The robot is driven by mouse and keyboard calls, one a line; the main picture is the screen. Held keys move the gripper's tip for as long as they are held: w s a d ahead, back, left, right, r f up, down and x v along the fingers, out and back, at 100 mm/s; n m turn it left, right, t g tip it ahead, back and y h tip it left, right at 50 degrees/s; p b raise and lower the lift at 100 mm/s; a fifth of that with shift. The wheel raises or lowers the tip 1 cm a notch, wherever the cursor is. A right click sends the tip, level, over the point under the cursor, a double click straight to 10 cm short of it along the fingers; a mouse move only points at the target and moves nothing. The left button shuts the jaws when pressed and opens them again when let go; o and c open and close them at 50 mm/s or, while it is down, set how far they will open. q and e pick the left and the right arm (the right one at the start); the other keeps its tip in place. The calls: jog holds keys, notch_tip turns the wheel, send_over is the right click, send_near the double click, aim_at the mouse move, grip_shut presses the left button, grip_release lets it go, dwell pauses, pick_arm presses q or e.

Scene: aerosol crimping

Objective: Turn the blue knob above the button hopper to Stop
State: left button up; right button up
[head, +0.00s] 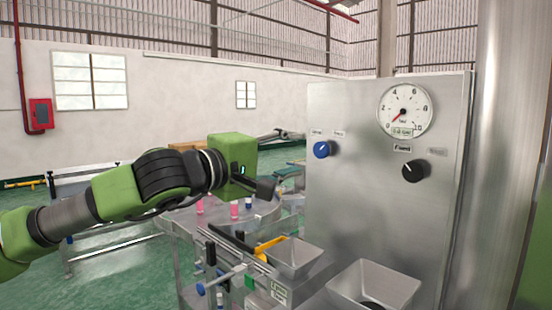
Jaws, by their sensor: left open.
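The blue knob (322,149) sits on the upright metal panel (345,205), near its left edge, with small labels above it that are too small to read. A white mark shows on the knob, but I cannot tell which setting it points at. Two open metal hoppers, a left one (302,267) and a right one (392,275), stand below the panel; I cannot tell which is the button hopper. My left gripper (268,188) is open and empty, left of and below the knob, apart from the panel. My right gripper is not in view.
A black knob (415,170) and a round gauge (405,110) are on the panel's right side. A round metal table (180,222) with pink items lies below my left arm. A yellow-handled lever (270,243) is by the left hopper. A thick metal column stands at the right.

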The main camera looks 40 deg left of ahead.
pick_arm(q)
jog(key=s, duration=0.4)
jog(key=shift+a, duration=0.15)
jog(key=shift+w, duration=0.1)
dwell(0.5)
